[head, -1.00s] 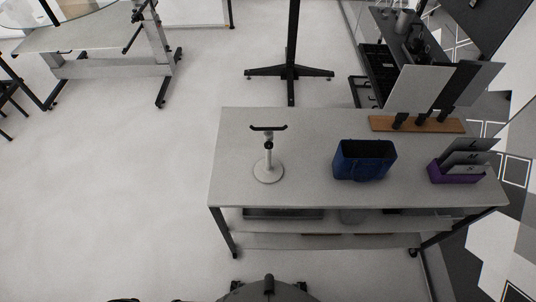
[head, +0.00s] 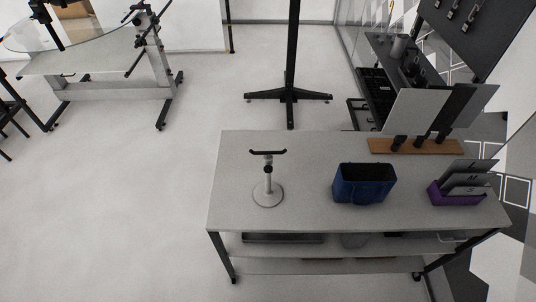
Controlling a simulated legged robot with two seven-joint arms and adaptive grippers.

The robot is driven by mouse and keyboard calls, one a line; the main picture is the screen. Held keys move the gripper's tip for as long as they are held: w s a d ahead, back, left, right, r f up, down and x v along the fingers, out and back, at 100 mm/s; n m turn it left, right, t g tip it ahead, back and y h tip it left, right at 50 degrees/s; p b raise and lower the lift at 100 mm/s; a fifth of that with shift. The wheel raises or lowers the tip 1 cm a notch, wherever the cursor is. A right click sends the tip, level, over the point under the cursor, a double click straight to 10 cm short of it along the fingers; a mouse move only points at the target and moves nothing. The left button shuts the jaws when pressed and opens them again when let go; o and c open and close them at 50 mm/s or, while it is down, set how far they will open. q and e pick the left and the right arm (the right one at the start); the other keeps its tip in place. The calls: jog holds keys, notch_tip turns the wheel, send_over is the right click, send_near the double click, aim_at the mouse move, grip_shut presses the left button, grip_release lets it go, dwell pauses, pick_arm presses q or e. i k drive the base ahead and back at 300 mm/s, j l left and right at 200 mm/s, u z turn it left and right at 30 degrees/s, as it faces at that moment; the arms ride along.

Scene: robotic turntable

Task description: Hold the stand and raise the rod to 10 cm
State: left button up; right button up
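The stand (head: 268,196) is white with a round base and stands upright on the left part of the grey table. Its rod (head: 268,162) rises from the white post and carries a black crossbar at the top. A dark collar sits where the rod meets the post. Neither of my grippers shows in the head view, and nothing touches the stand.
The table (head: 300,213) has shelves below. A purple holder (head: 455,192) with grey plates is at the right, and a wooden rack (head: 415,147) at the back. The tabletop around the stand is clear.

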aim_at(267, 153)
jog(key=l+u, duration=0.25)
jog(key=l, duration=0.15)
jog(key=k+l+u, duration=0.1)
jog(key=l+u, duration=0.15)
jog(key=l, duration=0.15)
jog(key=k+l+u, duration=0.2)
jog(key=l, duration=0.2)
jog(key=l+u, duration=0.25)
jog(key=l, duration=0.15)
jog(key=k+l+u, duration=0.25)
jog(key=i+l, duration=0.05)
jog(key=l, duration=0.05)
